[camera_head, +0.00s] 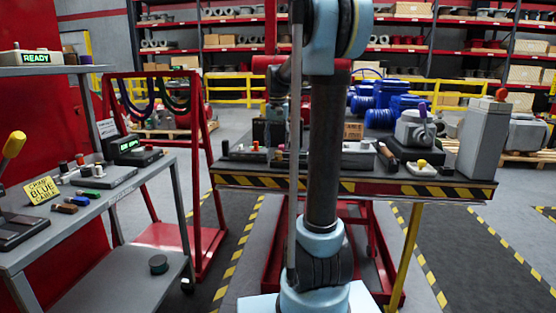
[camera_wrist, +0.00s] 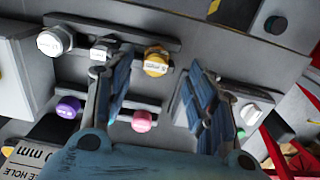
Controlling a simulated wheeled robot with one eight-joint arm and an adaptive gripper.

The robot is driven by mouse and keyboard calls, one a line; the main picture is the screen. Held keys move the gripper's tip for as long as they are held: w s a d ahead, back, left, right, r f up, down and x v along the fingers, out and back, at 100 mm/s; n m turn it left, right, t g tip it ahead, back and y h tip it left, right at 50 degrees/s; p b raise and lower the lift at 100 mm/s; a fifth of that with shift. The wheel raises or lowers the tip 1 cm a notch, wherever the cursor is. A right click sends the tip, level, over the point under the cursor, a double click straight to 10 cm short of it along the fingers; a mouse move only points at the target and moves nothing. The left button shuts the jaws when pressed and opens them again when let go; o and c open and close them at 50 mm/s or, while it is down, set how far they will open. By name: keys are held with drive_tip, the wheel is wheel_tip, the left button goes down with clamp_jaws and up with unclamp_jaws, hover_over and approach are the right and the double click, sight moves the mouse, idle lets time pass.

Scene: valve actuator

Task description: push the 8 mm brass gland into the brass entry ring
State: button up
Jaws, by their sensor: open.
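In the wrist view, a brass gland (camera_wrist: 156,62) with a small printed label sits at a grey holder, between the lines of my two fingers. My gripper (camera_wrist: 158,78) is open, with one finger on each side of that gland and nothing held. I cannot tell whether a finger touches anything. The label looks like a size in mm, but the digit is not sure. In the head view my gripper (camera_head: 278,148) is low over the striped bench, partly hidden by my arm. I cannot make out the brass entry ring in either view.
Close by in the wrist view are a silver piece (camera_wrist: 55,40), a purple piece (camera_wrist: 68,107), a pink piece (camera_wrist: 142,121) and a white piece (camera_wrist: 248,113). The striped bench (camera_head: 350,186) also bears a grey machine (camera_head: 415,130) and a tall grey box (camera_head: 484,138).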

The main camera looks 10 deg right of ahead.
sight(278, 153)
drive_tip(key=shift+w+d+f, duration=0.1)
drive_tip(key=shift+d+f, duration=0.05)
drive_tip(key=shift+f, duration=1.25)
drive_tip(key=shift+w+d+f, duration=0.1)
drive_tip(key=shift+d+f, duration=0.05)
drive_tip(key=shift+f, duration=1.2)
drive_tip(key=shift+c, duration=0.6)
drive_tip(key=c, duration=1)
